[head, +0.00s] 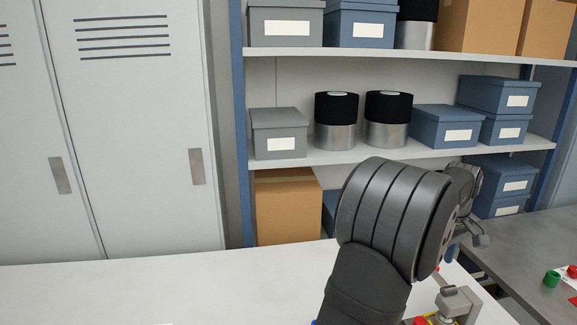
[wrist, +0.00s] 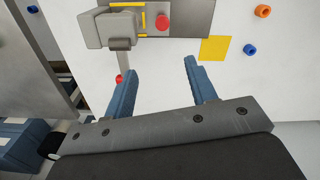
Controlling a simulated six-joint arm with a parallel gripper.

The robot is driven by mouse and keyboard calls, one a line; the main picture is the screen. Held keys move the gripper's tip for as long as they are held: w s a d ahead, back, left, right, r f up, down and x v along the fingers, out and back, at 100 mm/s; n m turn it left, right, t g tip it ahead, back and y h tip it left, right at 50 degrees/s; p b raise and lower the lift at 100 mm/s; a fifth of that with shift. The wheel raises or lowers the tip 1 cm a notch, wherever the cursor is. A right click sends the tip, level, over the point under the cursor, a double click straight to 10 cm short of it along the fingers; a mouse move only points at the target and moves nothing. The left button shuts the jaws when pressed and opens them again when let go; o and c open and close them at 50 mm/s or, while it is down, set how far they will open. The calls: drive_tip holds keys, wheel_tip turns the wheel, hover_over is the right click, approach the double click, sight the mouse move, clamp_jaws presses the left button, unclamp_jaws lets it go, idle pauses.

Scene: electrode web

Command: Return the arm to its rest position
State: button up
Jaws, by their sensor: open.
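My gripper (wrist: 158,82) shows in the wrist view with its two blue fingers spread apart. Nothing is between the fingers. It hangs over a white table (wrist: 290,85). In the head view my dark arm rises in front of the shelves, and the gripper's fingers are mostly hidden behind it. A grey device (wrist: 112,28) with a red button (wrist: 162,22) stands just beyond the fingertips in the wrist view. Its grey and red parts also show at the lower right of the head view (head: 457,303).
A yellow square (wrist: 215,48), an orange ring (wrist: 262,11) and a blue ring (wrist: 249,50) lie on the table. A dark side table (head: 520,255) at right holds a green piece (head: 551,278). Shelves with boxes (head: 280,133) stand behind. The white table's left side looks clear.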

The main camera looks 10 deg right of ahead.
wheel_tip(320, 180, down, 6)
drive_tip(key=shift+f, duration=0.2)
idle(0.3)
wheel_tip(320, 180, up, 10)
hover_over(420, 320)
drive_tip(key=f, duration=2.4)
drive_tip(key=shift+d+f, duration=0.2)
drive_tip(key=shift+a+f, duration=0.1)
drive_tip(key=shift+f, duration=0.1)
drive_tip(key=shift+a, duration=0.5)
drive_tip(key=shift+r, duration=0.1)
